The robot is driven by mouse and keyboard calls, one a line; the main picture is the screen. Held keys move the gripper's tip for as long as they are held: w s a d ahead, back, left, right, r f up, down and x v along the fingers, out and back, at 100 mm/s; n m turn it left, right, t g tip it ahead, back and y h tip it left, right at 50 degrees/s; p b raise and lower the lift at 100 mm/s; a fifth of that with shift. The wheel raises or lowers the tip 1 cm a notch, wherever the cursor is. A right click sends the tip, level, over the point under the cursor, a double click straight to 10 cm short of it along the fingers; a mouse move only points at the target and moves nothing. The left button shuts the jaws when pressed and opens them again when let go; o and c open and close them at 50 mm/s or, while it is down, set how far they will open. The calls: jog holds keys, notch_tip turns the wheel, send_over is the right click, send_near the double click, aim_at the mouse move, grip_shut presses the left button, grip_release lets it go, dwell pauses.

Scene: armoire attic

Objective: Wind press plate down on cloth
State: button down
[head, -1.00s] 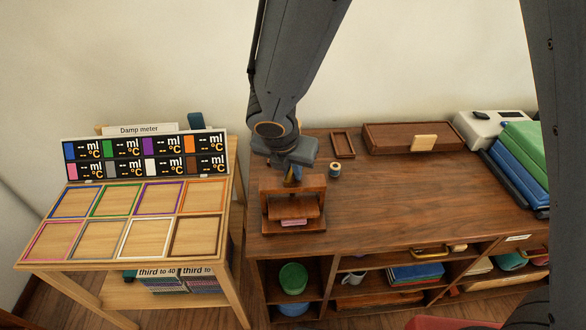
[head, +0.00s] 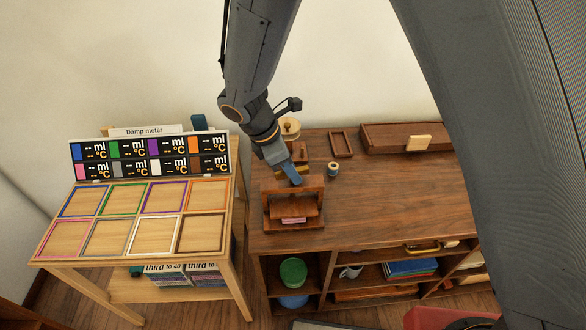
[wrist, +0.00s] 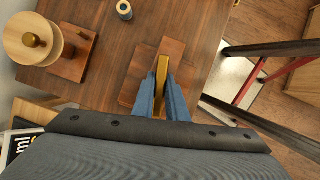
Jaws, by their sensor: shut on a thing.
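The wooden press (head: 312,203) stands at the front left of the brown cabinet top. It has an upright frame with a press plate (head: 288,208) inside. Pink cloth (head: 293,220) shows under the plate at the front; I cannot tell whether the plate touches it. My gripper (head: 294,180) is at the top of the press, reaching down from the back left. In the wrist view my gripper (wrist: 162,90) is shut on the brass handle (wrist: 161,70) of the press, with a blue finger on each side. The fingers and palm hide part of the press.
Behind the press stands a round pale wooden piece with a knob (head: 289,128). A spool (head: 333,169) and a small wooden frame (head: 341,144) lie to its right. The damp meter table (head: 140,220) is at left. The cabinet top right of the press is clear.

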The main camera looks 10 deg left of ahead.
jog(key=m+g, duration=0.1)
jog(key=m, duration=0.2)
jog(key=shift+m+p, duration=0.3)
jog(key=shift+m, duration=0.1)
jog(key=m+g, duration=0.2)
jog(key=m, duration=0.2)
jog(key=shift+m, duration=0.3)
jog(key=m+g, duration=0.1)
jog(key=m, duration=0.3)
jog(key=shift+g+y, duration=0.3)
jog(key=shift+g, duration=0.1)
jog(key=shift+m+g+y, duration=0.4)
jog(key=shift+m, duration=1.5)
jog(key=shift+w, duration=0.1)
jog(key=c, duration=1.8)
grip_release()
jog(key=shift+o, duration=0.2)
jog(key=shift+a+r, duration=0.1)
